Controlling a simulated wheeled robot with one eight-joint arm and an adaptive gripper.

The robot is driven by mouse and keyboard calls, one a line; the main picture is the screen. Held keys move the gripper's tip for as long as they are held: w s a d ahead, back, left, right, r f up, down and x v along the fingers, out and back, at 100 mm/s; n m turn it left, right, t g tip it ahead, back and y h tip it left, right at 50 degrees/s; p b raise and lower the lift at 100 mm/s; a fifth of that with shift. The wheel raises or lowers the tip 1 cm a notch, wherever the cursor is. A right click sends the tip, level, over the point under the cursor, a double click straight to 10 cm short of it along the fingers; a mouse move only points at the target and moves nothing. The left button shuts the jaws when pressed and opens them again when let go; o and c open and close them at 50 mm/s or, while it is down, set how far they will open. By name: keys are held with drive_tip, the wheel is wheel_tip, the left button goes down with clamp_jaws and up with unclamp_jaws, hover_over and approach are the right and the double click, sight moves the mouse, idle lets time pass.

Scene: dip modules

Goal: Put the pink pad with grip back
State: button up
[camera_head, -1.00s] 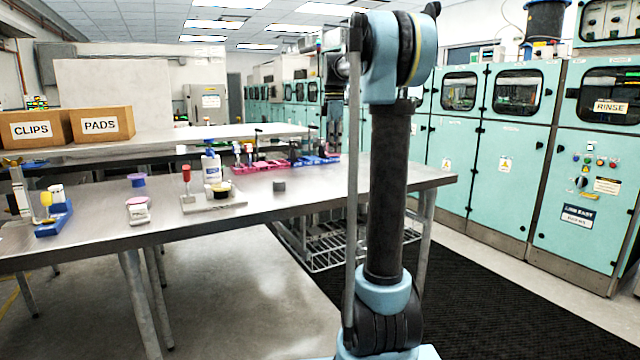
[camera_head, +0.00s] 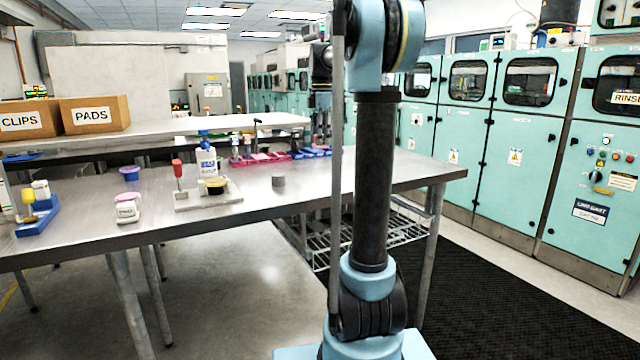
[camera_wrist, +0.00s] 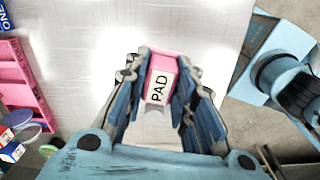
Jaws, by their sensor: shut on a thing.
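In the wrist view my gripper (camera_wrist: 158,112) is shut on a pink pad block (camera_wrist: 163,62) with a white label reading PAD. The pad sits between the blue-black fingers, with a grey edge at its lower end. The bare metal table top lies beyond it. A pink rack (camera_wrist: 18,78) shows at the left of the wrist view, apart from the held pad. In the head view a pink rack (camera_head: 262,157) stands toward the far side of the table. My gripper cannot be made out clearly there, behind my arm.
A white bottle (camera_head: 206,163), a tray with a red-handled tool (camera_head: 178,172), a labelled jar (camera_head: 127,210) and a small grey cylinder (camera_head: 278,181) stand on the metal table (camera_head: 330,195). A blue rack (camera_head: 312,152) adjoins the pink one. A PADS box (camera_head: 93,116) is behind. The table's right part looks clear.

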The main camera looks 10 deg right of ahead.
drive_tip(key=shift+s+a+f+n, duration=0.1)
drive_tip(key=shift+s+f+n, duration=0.95)
drive_tip(key=shift+s, duration=0.1)
wheel_tip(320, 180, down, 4)
drive_tip(key=shift+r, duration=0.1)
drive_tip(key=shift+f, duration=2.7)
drive_tip(key=o, duration=1)
drive_tip(key=shift+c, duration=0.2)
wheel_tip(320, 180, up, 12)
drive_tip(key=shift+r, duration=0.1)
